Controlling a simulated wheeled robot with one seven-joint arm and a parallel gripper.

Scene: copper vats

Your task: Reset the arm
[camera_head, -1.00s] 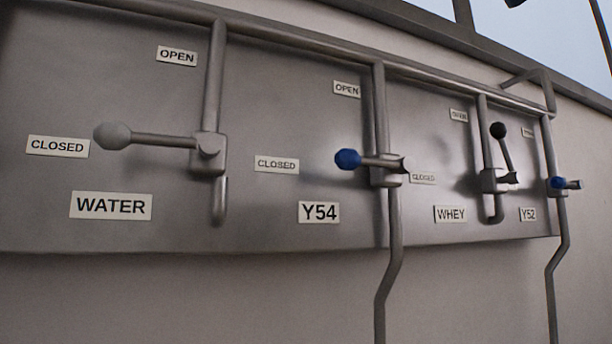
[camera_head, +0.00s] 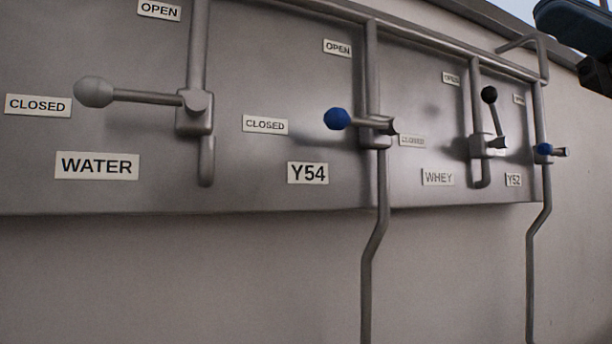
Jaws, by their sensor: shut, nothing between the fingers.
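Part of my arm shows as a dark blue and black shape at the top right corner, cut off by the picture edge. My gripper's fingers are not in view. The arm part appears apart from the valves and the panel. No held object shows.
A grey panel (camera_head: 270,185) carries valve levers. The WATER lever (camera_head: 145,97), Y54 lever (camera_head: 352,120) and blue-knobbed Y52 lever (camera_head: 550,151) point left. The black-knobbed WHEY lever (camera_head: 493,108) points up. Pipes (camera_head: 372,260) run down below the panel. The wall (camera_head: 200,280) below is otherwise bare.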

